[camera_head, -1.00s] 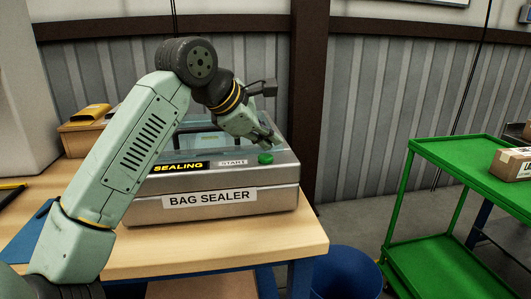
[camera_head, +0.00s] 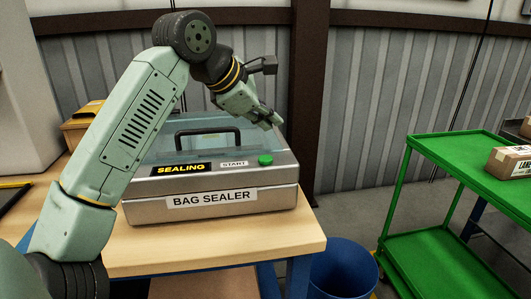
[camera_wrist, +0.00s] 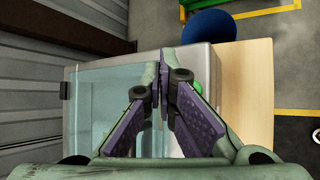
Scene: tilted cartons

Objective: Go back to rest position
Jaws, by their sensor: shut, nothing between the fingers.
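My gripper (camera_head: 272,118) is shut and empty, above the right rear part of the bag sealer (camera_head: 213,207). In the wrist view my gripper (camera_wrist: 163,68) has its fingertips together over the sealer (camera_wrist: 205,55). The sealer is a grey metal box with a clear lid that looks down, a black handle (camera_head: 207,133), a green button (camera_head: 265,160), a lit "SEALING" display (camera_head: 181,170) and a "START" label. My fingers are apart from the button in the head view. In the wrist view they partly cover it.
The sealer stands on a wooden table (camera_head: 285,241). A blue bin (camera_head: 343,268) is on the floor at its right. A green cart (camera_head: 440,153) with a carton (camera_head: 508,162) stands further right. A ribbed wall is close behind.

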